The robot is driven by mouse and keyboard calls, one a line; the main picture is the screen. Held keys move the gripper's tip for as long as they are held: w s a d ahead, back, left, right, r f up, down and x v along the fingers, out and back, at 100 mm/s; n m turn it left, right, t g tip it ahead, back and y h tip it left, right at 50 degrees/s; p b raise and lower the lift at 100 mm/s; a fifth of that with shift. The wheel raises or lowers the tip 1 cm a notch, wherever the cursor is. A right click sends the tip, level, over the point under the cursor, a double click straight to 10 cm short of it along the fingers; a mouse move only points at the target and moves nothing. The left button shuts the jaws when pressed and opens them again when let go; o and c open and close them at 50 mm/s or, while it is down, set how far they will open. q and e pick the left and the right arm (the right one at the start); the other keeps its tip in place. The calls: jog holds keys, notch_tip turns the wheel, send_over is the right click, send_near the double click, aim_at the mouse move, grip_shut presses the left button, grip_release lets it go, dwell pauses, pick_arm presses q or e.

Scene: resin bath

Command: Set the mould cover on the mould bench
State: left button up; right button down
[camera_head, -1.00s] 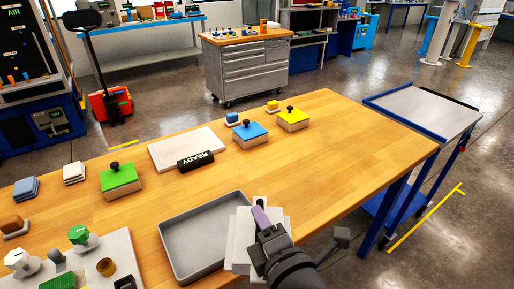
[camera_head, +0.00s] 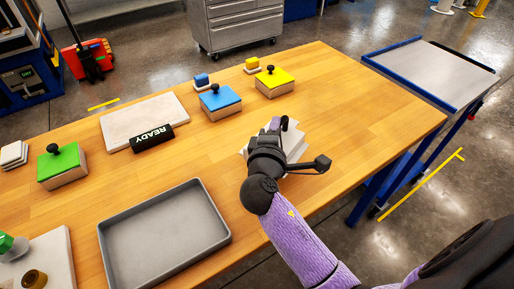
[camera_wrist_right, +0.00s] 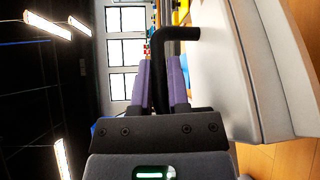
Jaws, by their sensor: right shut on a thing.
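The mould cover (camera_head: 294,148) is a pale grey-white stepped block with a black bar handle (camera_wrist_right: 160,75). My right gripper (camera_head: 277,126) has its purple fingers closed on that handle, and the wrist view shows them either side of it (camera_wrist_right: 162,84). In the head view the cover is right of the grey tray, over the wooden bench top (camera_head: 340,110), partly hidden by my gripper. I cannot tell whether it touches the wood. The left gripper is not in view.
The grey tray (camera_head: 226,238) lies on the left. Blue (camera_head: 220,101), yellow (camera_head: 272,80) and green (camera_head: 60,163) lidded boxes and a pale board (camera_head: 118,123) with a READY sign (camera_head: 152,138) stand further back. A blue-edged cart (camera_head: 430,70) is at right. Bench space around the cover is clear.

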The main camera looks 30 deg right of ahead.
notch_tip(320, 180, down, 3)
jog(key=shift+w+f+b, duration=0.1)
jog(key=shift+b, duration=0.4)
notch_tip(320, 180, down, 4)
jog(key=shift+r+b, duration=0.15)
jog(key=shift+b, duration=0.8)
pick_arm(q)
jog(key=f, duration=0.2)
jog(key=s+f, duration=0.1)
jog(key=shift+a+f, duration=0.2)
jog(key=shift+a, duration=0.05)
pick_arm(e)
jog(key=shift+r, duration=0.15)
jog(key=shift+f, duration=0.2)
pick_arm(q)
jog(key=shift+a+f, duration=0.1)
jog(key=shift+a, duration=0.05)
pick_arm(e)
jog(key=c, duration=0.6)
grip_release()
